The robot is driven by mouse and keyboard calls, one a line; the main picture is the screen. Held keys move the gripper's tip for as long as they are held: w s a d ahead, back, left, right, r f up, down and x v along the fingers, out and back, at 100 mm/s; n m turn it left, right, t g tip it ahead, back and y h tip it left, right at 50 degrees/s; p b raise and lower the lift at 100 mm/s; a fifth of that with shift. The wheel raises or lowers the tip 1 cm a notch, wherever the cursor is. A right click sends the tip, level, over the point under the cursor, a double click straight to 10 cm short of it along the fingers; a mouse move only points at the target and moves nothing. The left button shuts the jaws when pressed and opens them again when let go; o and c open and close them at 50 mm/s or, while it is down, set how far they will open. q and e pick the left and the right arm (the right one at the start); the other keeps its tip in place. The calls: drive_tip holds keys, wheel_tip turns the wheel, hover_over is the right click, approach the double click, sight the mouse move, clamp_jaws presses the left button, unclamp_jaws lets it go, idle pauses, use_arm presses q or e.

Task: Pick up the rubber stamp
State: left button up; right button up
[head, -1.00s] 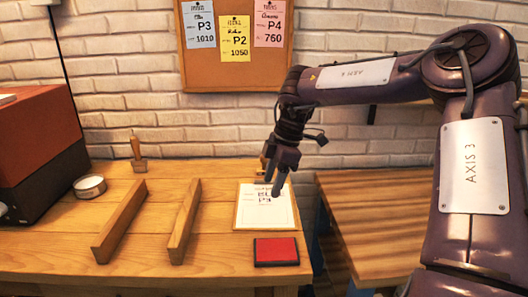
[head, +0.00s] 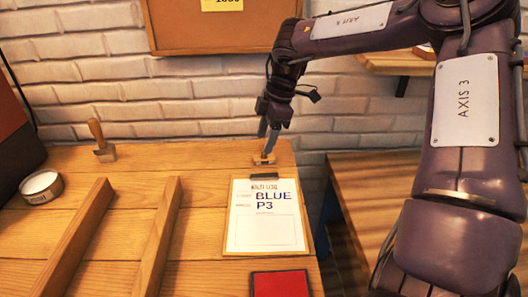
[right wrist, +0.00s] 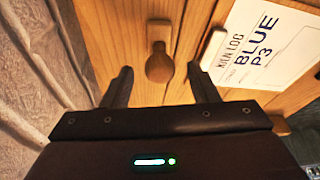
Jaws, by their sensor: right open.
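The rubber stamp (head: 264,159) stands near the back edge of the wooden bench, just behind the clipboard; its upper part is partly hidden by my fingers in the head view. In the right wrist view its rounded wooden handle (right wrist: 159,67) points toward the camera, with the block behind it. My right gripper (head: 268,137) is open, its fingers pointing down at the stamp. In the right wrist view its two fingertips (right wrist: 160,74) lie on either side of the handle, with gaps on both sides. My left gripper is not in view.
The clipboard (head: 262,232) reads "BLUE P3". A red pad (head: 281,284) lies in front of it. Two wooden rails (head: 158,238), a round tin (head: 41,187) and a wooden-handled tool (head: 101,142) are to the left. A brick wall (head: 160,95) rises behind.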

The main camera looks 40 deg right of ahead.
sight(265, 140)
drive_tip(key=x, duration=0.4)
drive_tip(key=shift+f, duration=0.1)
drive_tip(key=c, duration=1)
